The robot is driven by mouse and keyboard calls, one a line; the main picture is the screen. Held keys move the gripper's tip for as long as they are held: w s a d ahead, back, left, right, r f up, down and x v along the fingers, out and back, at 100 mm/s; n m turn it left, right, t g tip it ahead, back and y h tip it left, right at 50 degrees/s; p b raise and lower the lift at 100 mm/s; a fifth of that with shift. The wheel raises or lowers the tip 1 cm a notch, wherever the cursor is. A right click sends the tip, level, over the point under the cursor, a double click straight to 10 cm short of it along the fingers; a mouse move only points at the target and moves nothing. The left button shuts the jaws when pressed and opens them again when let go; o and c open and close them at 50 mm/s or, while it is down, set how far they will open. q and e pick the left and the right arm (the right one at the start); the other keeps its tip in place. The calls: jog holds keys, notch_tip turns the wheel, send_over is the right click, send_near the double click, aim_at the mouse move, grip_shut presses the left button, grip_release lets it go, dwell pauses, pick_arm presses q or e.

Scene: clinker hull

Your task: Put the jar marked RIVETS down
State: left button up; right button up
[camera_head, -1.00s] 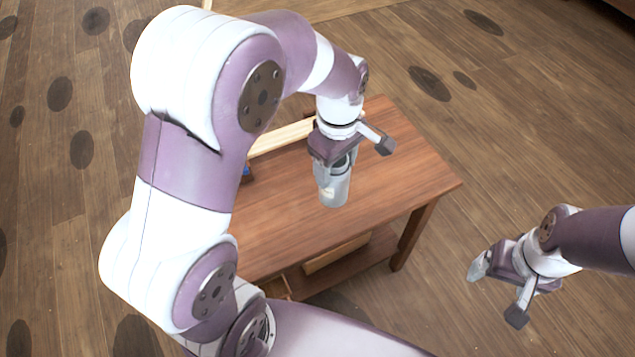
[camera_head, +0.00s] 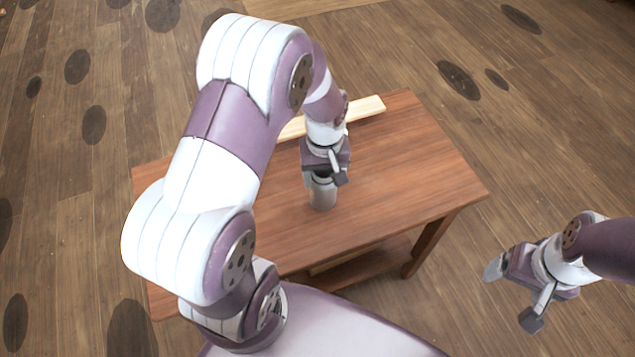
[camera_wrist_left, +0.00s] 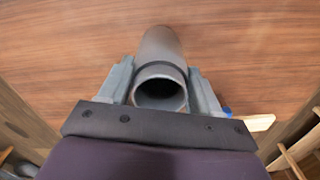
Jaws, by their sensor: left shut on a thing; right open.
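A grey cylindrical jar (camera_head: 322,196) is held upright in my left gripper (camera_head: 325,178), over the middle of the brown wooden table (camera_head: 410,160). In the left wrist view the jar (camera_wrist_left: 161,50) shows its open round mouth between the two fingers of my left gripper (camera_wrist_left: 161,82). No RIVETS marking is readable. I cannot tell whether the jar's base touches the tabletop or is slightly above it. My right gripper (camera_head: 512,294) is open and empty, off the table's right side above the floor.
A pale wooden plank (camera_head: 365,108) lies along the table's back edge, partly hidden by my left arm. A small blue thing (camera_wrist_left: 227,112) shows beside the right finger in the left wrist view. The tabletop right of the jar is clear. A lower shelf (camera_head: 365,262) is under the table.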

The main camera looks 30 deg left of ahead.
pick_arm(q)
jog(key=shift+w+a+f, duration=0.15)
jog(key=shift+a+f, duration=0.45)
jog(key=shift+a, duration=0.3)
jog(key=shift+f, duration=2.1)
jog(key=o, duration=1.4)
jog(key=shift+o, duration=0.2)
notch_tip(320, 180, up, 12)
jog(key=s+d+r+m+t+p, duration=0.1)
jog(key=s+d+r+m, duration=0.1)
jog(key=s+d+m, duration=0.3)
jog(key=s+m, duration=0.2)
jog(key=s, duration=0.2)
jog(key=shift+d, duration=0.2)
